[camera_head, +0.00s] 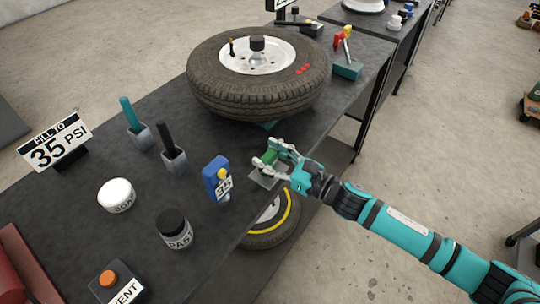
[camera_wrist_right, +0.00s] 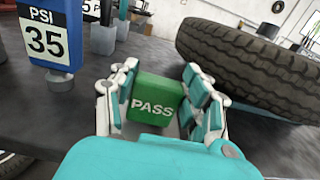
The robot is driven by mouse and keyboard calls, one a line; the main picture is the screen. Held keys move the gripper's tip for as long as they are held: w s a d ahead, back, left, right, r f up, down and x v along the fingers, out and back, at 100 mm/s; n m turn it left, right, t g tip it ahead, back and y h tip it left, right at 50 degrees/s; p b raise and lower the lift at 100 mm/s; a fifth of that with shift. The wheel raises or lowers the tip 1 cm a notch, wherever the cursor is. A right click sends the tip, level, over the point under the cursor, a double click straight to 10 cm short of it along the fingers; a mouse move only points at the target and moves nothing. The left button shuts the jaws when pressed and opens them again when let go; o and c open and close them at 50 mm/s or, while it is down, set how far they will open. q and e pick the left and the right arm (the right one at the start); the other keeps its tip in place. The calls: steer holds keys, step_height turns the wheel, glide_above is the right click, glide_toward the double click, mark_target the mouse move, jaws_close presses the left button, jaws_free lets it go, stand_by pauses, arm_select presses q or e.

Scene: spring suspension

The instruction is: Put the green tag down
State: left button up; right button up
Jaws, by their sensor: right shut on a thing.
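The green tag (camera_wrist_right: 154,100) is a small block with PASS in white letters, seen between the fingers in the right wrist view. In the head view the green tag (camera_head: 270,155) shows as a small green patch at the table's front edge. My right gripper (camera_head: 268,162) is shut on it, just in front of the tyre and to the right of the blue gauge; the same gripper (camera_wrist_right: 160,105) fills the lower middle of the wrist view. I cannot tell whether the tag touches the tabletop. My left gripper is not in view.
A tyre (camera_head: 258,95) lies flat on the dark table (camera_head: 75,205). A blue gauge reading 35 (camera_head: 217,178) stands near the front edge. A white jar (camera_head: 116,195), a paste jar (camera_head: 174,229) and two holders with handles stand left. Another tyre (camera_head: 268,238) is below the edge.

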steer(key=shift+f, duration=0.3)
steer(key=shift+f, duration=0.2)
steer(key=o, duration=1)
steer(key=shift+o, duration=0.2)
steer(key=shift+r, duration=0.1)
steer(key=shift+r, duration=0.1)
